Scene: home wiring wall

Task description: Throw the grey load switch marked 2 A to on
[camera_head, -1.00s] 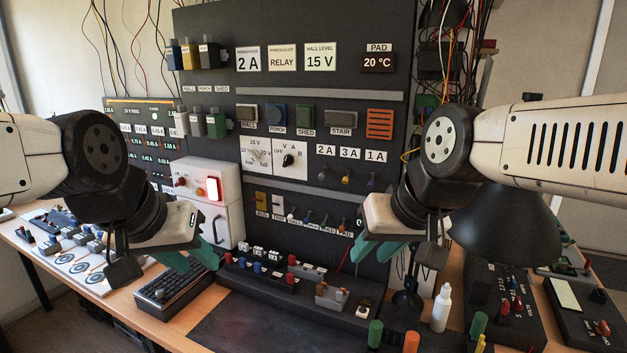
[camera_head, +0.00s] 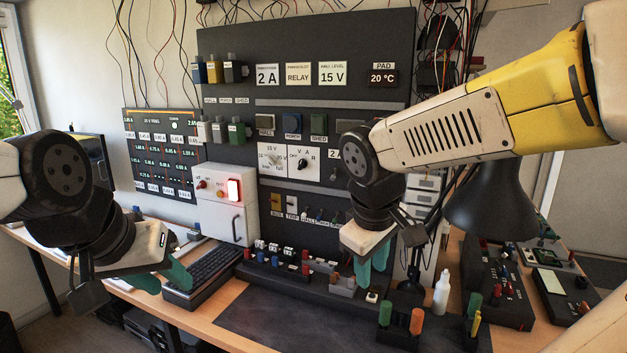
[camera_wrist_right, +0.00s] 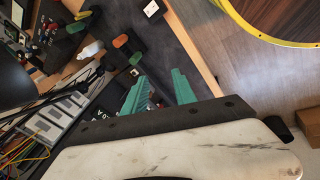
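The label for the 2 A load switch shows only partly, as a "2" (camera_head: 334,154) on the dark wall panel in the head view. My right arm covers the neighbouring labels and most of the switch row, so I cannot make out the grey switch or its position. My right gripper (camera_head: 371,270) is open and empty, pointing down in front of the lower panel, below that row. Its two green fingers stand apart in the right wrist view (camera_wrist_right: 160,92). My left gripper (camera_head: 163,282) is open and empty near the keyboard, left of the panel.
A white box with a lit red button (camera_head: 222,205) stands left of the panel. A black strip with small blocks (camera_head: 290,277) lies below it. A white bottle (camera_head: 441,293), a lamp (camera_head: 490,205) and coloured-handled tools (camera_head: 416,322) stand to the right. The dark mat (camera_head: 290,325) is mostly clear.

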